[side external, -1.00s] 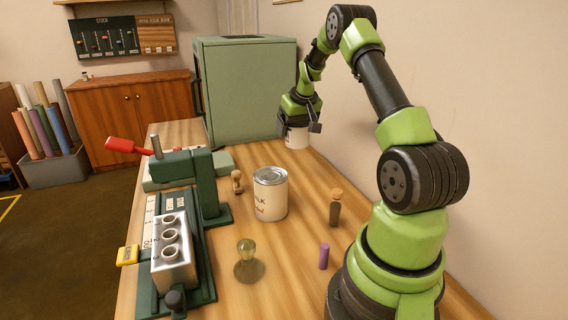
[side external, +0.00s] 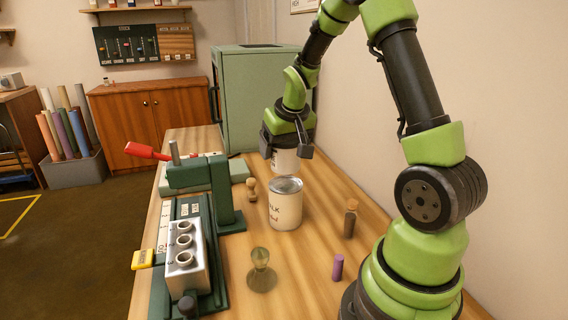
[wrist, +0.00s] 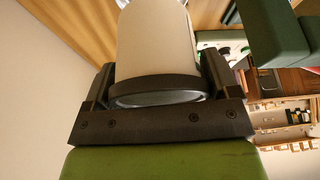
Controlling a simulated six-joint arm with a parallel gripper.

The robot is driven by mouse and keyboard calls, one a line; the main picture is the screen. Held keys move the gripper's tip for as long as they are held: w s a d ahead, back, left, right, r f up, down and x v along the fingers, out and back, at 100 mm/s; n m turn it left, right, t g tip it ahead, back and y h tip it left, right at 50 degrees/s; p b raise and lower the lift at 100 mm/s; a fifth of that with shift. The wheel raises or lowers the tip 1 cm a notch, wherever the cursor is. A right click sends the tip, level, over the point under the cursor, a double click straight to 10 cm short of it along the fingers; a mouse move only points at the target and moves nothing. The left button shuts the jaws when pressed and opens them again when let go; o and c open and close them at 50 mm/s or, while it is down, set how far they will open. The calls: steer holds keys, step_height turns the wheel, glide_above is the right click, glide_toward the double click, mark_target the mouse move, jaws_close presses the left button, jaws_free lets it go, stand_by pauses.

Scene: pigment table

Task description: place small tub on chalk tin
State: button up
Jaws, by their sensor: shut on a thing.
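The chalk tin (side external: 286,207) is a cream can with a grey metal lid, standing upright on the wooden table. My gripper (side external: 287,148) is shut on the small tub (side external: 285,161), a white round container. In the side view the tub shows just above the tin's lid, with a narrow gap between them. I cannot tell whether it is over the tin or behind it. In the wrist view the pale tub (wrist: 157,40) sits between the two dark fingers of my gripper (wrist: 157,75). The tin is not clearly visible there.
A green press with a red handle (side external: 146,150) and a grey block with holes (side external: 184,258) stand left. A wooden stamp (side external: 252,188), glass piece (side external: 261,270), purple stick (side external: 338,267) and corked bottle (side external: 350,218) surround the tin. A green cabinet (side external: 262,95) stands behind.

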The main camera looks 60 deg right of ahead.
mark_target(284, 161)
steer(key=shift+f, duration=1.9)
steer(key=o, duration=0.9)
steer(key=shift+f, duration=0.15)
steer(key=v, duration=1.1)
steer(key=shift+r, duration=0.45)
steer(key=s+a+r+n+t+y, duration=0.1)
steer(key=s+a+r, duration=0.1)
steer(key=s+a, duration=0.2)
steer(key=s+a+r+n+t+y, duration=0.1)
steer(key=s+a+r+y, duration=0.1)
steer(key=a, duration=0.6)
steer(key=s+a+r+n+t+y, duration=0.1)
steer(key=s+a+r, duration=0.1)
steer(key=s+a, duration=0.3)
steer(key=shift+s+a+r+y, duration=0.15)
steer(key=shift+a+y, duration=0.05)
steer(key=shift+a, duration=0.25)
steer(key=shift+s+a+r+y, duration=0.15)
steer(key=shift+a+y, duration=0.05)
steer(key=shift+a, duration=0.25)
